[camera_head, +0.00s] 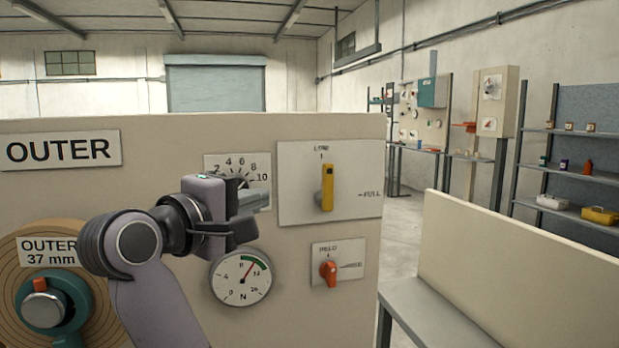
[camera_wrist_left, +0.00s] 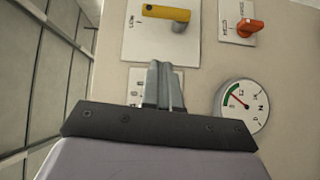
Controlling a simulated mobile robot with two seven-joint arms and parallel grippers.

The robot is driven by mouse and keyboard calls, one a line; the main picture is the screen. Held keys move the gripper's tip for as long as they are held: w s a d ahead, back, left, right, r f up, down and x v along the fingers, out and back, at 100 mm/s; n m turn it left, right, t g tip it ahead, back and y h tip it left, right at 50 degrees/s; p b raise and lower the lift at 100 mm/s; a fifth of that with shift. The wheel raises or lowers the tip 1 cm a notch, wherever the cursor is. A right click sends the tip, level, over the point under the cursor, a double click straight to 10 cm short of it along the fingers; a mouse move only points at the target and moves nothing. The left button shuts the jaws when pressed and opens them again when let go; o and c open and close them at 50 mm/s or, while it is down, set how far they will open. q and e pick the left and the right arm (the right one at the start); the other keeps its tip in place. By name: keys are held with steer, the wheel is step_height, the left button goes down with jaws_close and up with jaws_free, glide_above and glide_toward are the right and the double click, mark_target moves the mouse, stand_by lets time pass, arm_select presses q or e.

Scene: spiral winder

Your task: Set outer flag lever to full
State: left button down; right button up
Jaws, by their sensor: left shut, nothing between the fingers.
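The yellow flag lever (camera_head: 328,187) stands upright on a plate (camera_head: 292,199) on the panel marked OUTER. In the left wrist view the lever (camera_wrist_left: 166,13) shows at the top, beyond the fingers. My left gripper (camera_head: 255,202) is in front of the panel, left of and slightly below the lever, apart from it. Its fingers (camera_wrist_left: 162,84) are together with nothing between them. It partly hides the number dial (camera_head: 236,168). My right gripper is not in view.
A round gauge (camera_head: 241,277) marked N is under my gripper. A wound roll (camera_head: 75,238) with a teal hub is at the left. A low cream wall (camera_head: 520,265) and grey bench (camera_head: 430,318) are at the right.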

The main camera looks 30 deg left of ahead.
arm_select(q)
steer(key=shift+s+r+n, duration=0.4)
steer(key=shift+s+r, duration=0.2)
steer(key=shift+r, duration=0.05)
steer(key=p, duration=0.1)
glide_toward(328, 188)
steer(key=w+a+r, duration=0.2)
steer(key=w+a, duration=0.1)
steer(key=a, duration=0.2)
steer(key=w+d+p, duration=0.1)
steer(key=w+d, duration=0.1)
steer(key=w, duration=0.1)
steer(key=shift+w+d, duration=0.1)
steer(key=shift+d, duration=0.3)
steer(key=shift+w, duration=0.1)
